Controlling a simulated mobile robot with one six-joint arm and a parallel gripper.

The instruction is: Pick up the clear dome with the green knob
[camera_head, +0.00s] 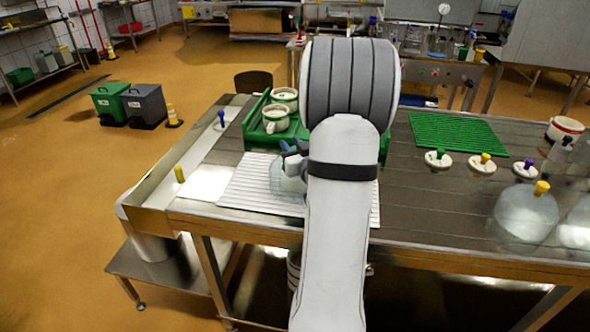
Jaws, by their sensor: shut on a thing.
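A clear dome (281,185) shows over the white ribbed mat (243,193), left of my arm. Its right side is hidden behind my forearm. My gripper (290,161) is at the top of this dome and is shut on it. The knob is hidden by the gripper, so its colour does not show. I cannot tell whether the dome rests on the mat or hangs just above it. Another clear dome, with a yellow knob (541,188), stands at the right of the steel table.
A green tray (255,137) with several pale moulds stands behind the gripper. A green mat (457,131) lies at the back right. White lids with green (439,153), yellow and purple knobs stand in front of it.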

